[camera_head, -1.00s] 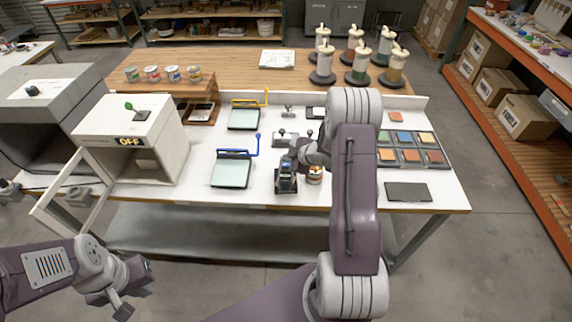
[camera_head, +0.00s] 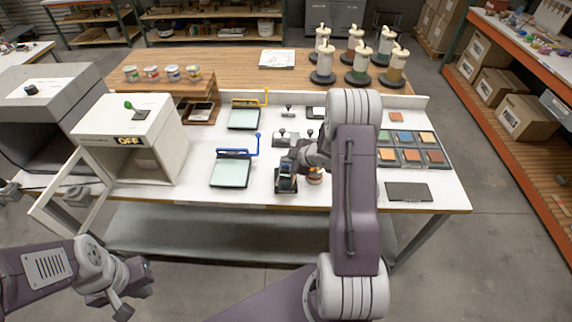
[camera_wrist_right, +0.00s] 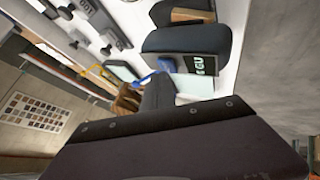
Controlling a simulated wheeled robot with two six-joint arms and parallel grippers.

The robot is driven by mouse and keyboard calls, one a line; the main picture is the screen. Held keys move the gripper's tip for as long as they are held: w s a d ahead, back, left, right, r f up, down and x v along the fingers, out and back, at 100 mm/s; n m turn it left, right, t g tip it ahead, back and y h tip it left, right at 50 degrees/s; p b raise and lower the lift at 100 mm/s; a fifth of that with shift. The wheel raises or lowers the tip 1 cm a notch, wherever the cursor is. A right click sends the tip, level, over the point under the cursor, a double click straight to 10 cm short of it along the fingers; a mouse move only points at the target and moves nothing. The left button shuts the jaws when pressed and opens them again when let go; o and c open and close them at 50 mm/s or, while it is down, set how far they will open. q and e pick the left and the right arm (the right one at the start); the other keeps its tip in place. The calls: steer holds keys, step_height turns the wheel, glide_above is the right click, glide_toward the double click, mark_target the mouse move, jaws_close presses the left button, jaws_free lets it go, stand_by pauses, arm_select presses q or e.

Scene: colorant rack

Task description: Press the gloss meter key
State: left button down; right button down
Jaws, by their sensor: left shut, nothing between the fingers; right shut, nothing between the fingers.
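The gloss meter (camera_head: 286,180) is a small dark device near the front edge of the white-topped table, right of the blue-handled pad. In the right wrist view it is a dark rounded body (camera_wrist_right: 180,40) with a screen (camera_wrist_right: 203,65) reading "GU". I cannot make out its key. My right gripper (camera_head: 291,163) is shut and empty, pointing down at the meter; its dark fingers (camera_wrist_right: 158,98) show close beside the meter in the wrist view. I cannot tell whether they touch. My left gripper (camera_head: 121,309) is shut and empty, low in front of the table.
A small can (camera_head: 314,177) stands just right of the meter, partly hidden by my right wrist. The blue-handled pad (camera_head: 231,173) lies left. A dark flat plate (camera_head: 409,192) lies right.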

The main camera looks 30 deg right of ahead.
mark_target(288, 165)
steer(key=shift+f+b, duration=0.3)
stand_by(0.4)
stand_by(0.3)
steer(key=shift+r+p, duration=0.75)
step_height(288, 165, up, 5)
steer(key=p, duration=0.5)
steer(key=shift+r, duration=0.15)
stand_by(0.4)
